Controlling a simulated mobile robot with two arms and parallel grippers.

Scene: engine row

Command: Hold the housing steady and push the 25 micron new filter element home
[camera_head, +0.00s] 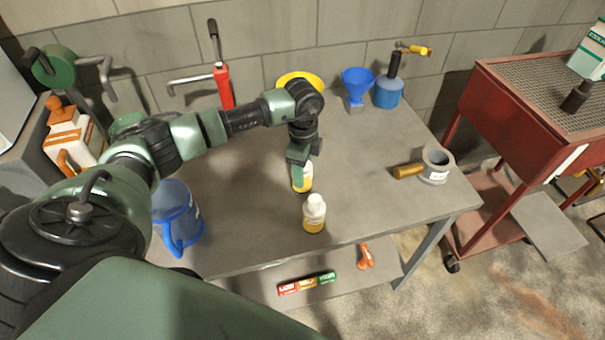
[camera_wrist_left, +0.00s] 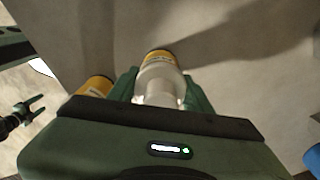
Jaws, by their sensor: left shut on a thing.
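A grey open cylinder with a white label (camera_head: 437,167), which looks like the housing, stands at the right end of the workbench. A brass-coloured cylinder (camera_head: 406,171), possibly the filter element, lies just left of it; its marking is unreadable and I cannot tell whether they touch. My left gripper (camera_head: 301,168) is well left of both, over the middle of the bench. It is shut on a white and yellow bottle (camera_head: 302,183), which also shows between the green fingers in the left wrist view (camera_wrist_left: 160,72).
Another white and yellow bottle (camera_head: 314,214) stands just in front of the held one. A blue jug (camera_head: 178,212) is at the left. A blue funnel (camera_head: 357,80) and blue canister (camera_head: 388,93) stand at the back.

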